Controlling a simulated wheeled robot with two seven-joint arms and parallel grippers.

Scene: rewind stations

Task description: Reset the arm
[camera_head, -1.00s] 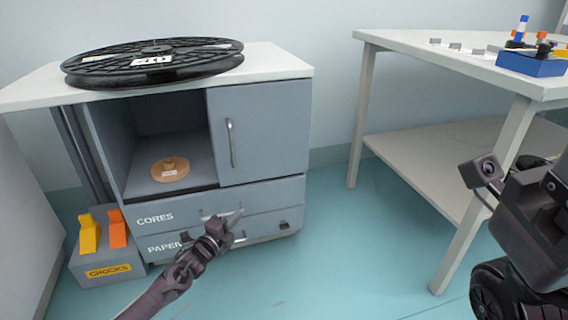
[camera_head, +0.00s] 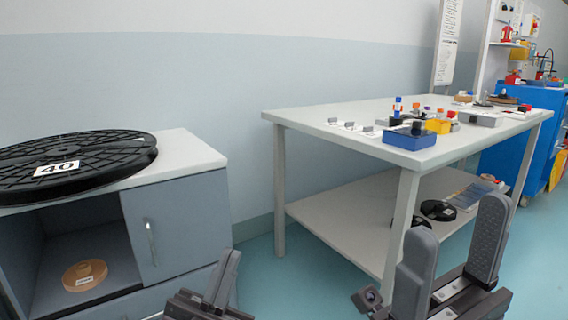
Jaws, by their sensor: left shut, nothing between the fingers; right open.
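My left gripper (camera_head: 222,282) is at the bottom of the view, in front of the grey cabinet's lower right part. It is shut and empty, and the bottom edge cuts off part of it. My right gripper (camera_head: 454,258) is at the lower right, in front of the white table. Its two fingers stand upright and wide apart, with nothing between them. Both grippers are clear of the furniture as far as I can see.
The cabinet (camera_head: 186,222) bears a black reel (camera_head: 105,150) marked 40; a round tan piece (camera_head: 85,275) lies in its open bay. The white table (camera_head: 290,108) holds a blue bin (camera_head: 408,140), a yellow bin (camera_head: 438,126) and small parts. A blue cabinet (camera_head: 508,150) stands farther right.

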